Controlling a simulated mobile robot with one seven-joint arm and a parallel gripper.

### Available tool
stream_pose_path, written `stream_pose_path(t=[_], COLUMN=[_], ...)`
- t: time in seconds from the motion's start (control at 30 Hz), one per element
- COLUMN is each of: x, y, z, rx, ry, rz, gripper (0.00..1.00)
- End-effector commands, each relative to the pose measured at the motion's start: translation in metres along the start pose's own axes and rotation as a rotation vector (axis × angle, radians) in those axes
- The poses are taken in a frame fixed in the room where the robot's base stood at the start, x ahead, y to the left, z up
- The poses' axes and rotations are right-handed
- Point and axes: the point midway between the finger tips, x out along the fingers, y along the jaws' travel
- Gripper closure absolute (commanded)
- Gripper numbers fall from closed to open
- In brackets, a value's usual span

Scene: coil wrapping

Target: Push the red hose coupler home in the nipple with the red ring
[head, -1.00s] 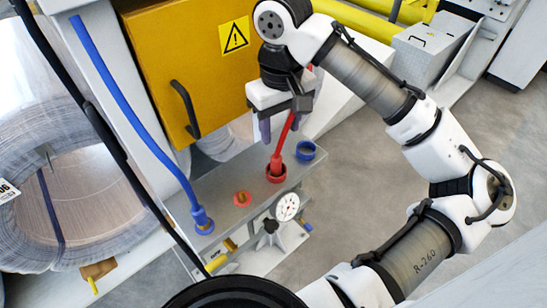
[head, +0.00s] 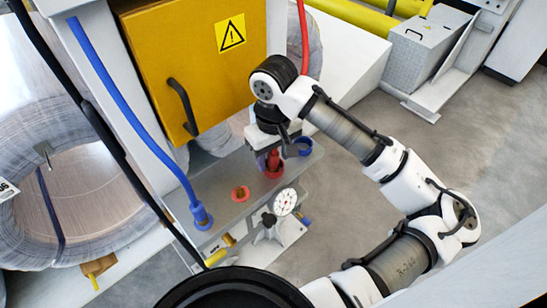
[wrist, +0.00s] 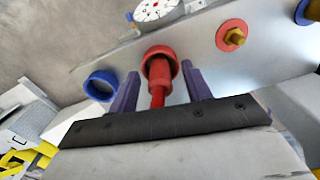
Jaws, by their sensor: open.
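The red hose coupler (head: 273,160) stands in a red cup (head: 273,174) on the grey plate. The coupler (wrist: 158,72) and the red cup (wrist: 170,52) also show in the wrist view. My gripper (head: 271,158) is low over the cup and open. In the wrist view, my gripper's (wrist: 159,82) two purple fingers stand one on each side of the coupler, with gaps visible. The nipple with the red ring (head: 240,193) has a bare brass tip, left of the cup; it also shows in the wrist view (wrist: 234,36).
A blue hose coupler (head: 202,217) sits on the plate's left end. An empty blue cup (head: 303,147) is right of the red cup. A dial gauge (head: 285,202) stands in front. The yellow cabinet (head: 190,70) rises behind.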

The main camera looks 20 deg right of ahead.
Motion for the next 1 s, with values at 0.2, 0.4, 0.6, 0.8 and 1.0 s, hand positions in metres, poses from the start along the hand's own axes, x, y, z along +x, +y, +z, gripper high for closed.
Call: stream_pose_path(t=[0.2, 0.4, 0.6, 0.8, 1.0], x=[0.0, 0.0, -0.001, -0.003, -0.022], y=[0.0, 0.0, 0.0, 0.0, 0.0], z=[0.0, 0.0, 0.0, 0.0, -0.001], rx=[0.0, 0.0, 0.0, 0.0, 0.0], ry=[0.0, 0.0, 0.0, 0.001, 0.002], rz=[0.0, 0.0, 0.0, 0.0, 0.002], gripper=[0.63, 0.89, 1.0, 1.0, 1.0])
